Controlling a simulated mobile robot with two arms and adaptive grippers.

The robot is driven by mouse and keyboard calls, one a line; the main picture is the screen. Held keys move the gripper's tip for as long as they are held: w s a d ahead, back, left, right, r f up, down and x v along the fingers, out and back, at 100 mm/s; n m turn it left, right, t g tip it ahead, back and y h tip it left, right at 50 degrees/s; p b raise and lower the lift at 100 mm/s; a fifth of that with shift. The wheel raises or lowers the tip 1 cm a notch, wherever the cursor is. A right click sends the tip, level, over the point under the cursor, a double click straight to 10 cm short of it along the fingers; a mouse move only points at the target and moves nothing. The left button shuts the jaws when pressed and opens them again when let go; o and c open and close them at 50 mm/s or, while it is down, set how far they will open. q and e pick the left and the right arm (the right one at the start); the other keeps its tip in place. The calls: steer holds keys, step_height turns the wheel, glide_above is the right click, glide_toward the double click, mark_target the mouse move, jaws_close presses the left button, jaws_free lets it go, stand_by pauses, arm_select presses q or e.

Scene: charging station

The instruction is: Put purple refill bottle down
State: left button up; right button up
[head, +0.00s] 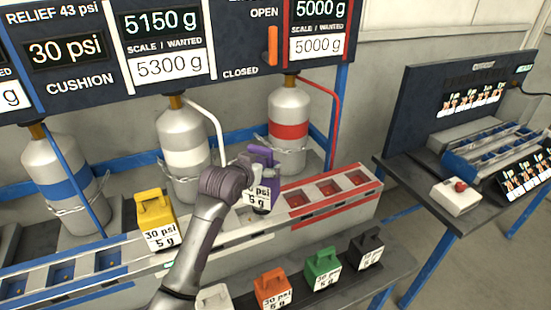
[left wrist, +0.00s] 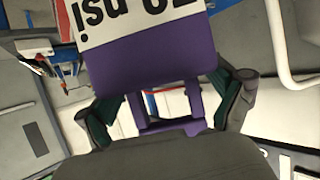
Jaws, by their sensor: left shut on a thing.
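The purple refill bottle (head: 262,153) has a white label, partly hidden by my arm in the head view. My left gripper (head: 247,164) is shut on its handle. In the left wrist view the purple bottle (left wrist: 150,72) fills the upper middle, its label upside down, with its handle between the two fingers of my left gripper (left wrist: 168,112). The bottle shows over the white section of the long slotted rack (head: 330,212), left of the red slots. I cannot tell whether its base touches the rack. My right gripper is not in view.
A yellow bottle (head: 156,213) stands on the rack left of my arm. Orange (head: 271,288), green (head: 322,266) and black (head: 366,248) bottles stand on the lower front shelf. Grey cylinders with blue, white and red bands (head: 289,131) stand behind. A side table (head: 425,185) is at right.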

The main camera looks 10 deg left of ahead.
arm_select(q)
steer(key=a+f+p, duration=0.2)
steer(key=a+f, duration=0.2)
steer(key=f, duration=0.2)
steer(key=shift+w+a+f, duration=0.2)
steer(key=shift+w+a, duration=0.05)
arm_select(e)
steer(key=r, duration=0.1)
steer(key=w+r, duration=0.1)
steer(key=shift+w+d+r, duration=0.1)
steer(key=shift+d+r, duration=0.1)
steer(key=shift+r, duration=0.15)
arm_select(q)
steer(key=shift+f, duration=0.1)
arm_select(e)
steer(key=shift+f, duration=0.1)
arm_select(q)
steer(key=o, duration=1.5)
steer(key=shift+s+f, duration=0.15)
steer(key=shift+f, duration=0.05)
steer(key=shift+c, duration=0.2)
